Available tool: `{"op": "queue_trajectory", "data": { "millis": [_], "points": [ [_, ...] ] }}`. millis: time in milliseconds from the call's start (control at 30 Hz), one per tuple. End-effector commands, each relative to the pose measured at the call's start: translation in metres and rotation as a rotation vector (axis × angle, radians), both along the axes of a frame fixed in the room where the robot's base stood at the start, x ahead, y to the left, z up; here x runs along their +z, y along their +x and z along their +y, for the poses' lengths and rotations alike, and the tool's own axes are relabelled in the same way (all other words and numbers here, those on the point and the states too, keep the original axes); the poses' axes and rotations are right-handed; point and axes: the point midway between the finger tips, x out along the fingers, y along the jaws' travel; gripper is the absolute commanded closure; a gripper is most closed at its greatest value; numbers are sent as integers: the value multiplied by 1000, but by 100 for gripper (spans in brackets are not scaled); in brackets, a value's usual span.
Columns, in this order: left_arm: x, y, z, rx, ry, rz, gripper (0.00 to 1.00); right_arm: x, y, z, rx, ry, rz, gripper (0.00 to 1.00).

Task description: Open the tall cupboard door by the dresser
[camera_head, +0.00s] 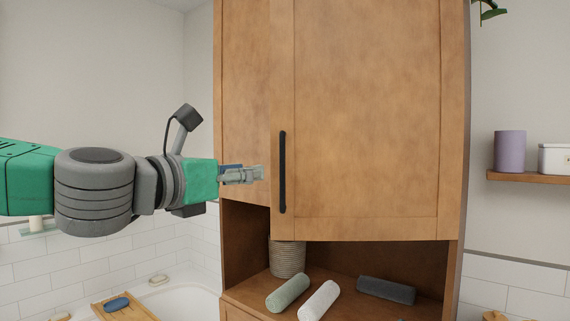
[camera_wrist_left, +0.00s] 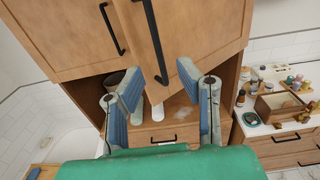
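The tall cupboard (camera_head: 455,130) fills the middle of the head view. Its right door (camera_head: 365,110) appears ajar, with its free left edge standing forward of the left door (camera_head: 245,100). A long black vertical handle (camera_head: 282,172) is on that edge; it also shows in the left wrist view (camera_wrist_left: 152,38). My left gripper (camera_head: 262,172) is just left of the handle in the head view. In the left wrist view my left gripper (camera_wrist_left: 160,78) is open, with the handle's lower end between its fingertips in the picture; contact cannot be told. My right gripper is out of view.
Below the doors, an open shelf holds rolled towels (camera_head: 319,300) and a ribbed basket (camera_head: 287,258). A bathtub (camera_head: 180,297) is at left. A wall shelf (camera_head: 525,177) is at right. The dresser top (camera_wrist_left: 290,125) at right in the wrist view holds small items.

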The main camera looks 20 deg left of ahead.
Motion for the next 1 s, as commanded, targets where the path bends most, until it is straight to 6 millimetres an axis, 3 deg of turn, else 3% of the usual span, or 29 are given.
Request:
{"op": "queue_trajectory", "data": {
  "millis": [200,500,700,967,1000],
  "points": [
    [0,46,-14,3,1,3,69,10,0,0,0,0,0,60],
    [1,93,-32,2,1,0,69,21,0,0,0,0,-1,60],
    [1,104,-37,2,0,-1,69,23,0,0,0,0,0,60],
    [0,105,-36,2,-3,-1,69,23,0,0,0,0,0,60],
    [0,105,-36,2,-3,-1,80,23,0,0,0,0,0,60]
  ]
}}
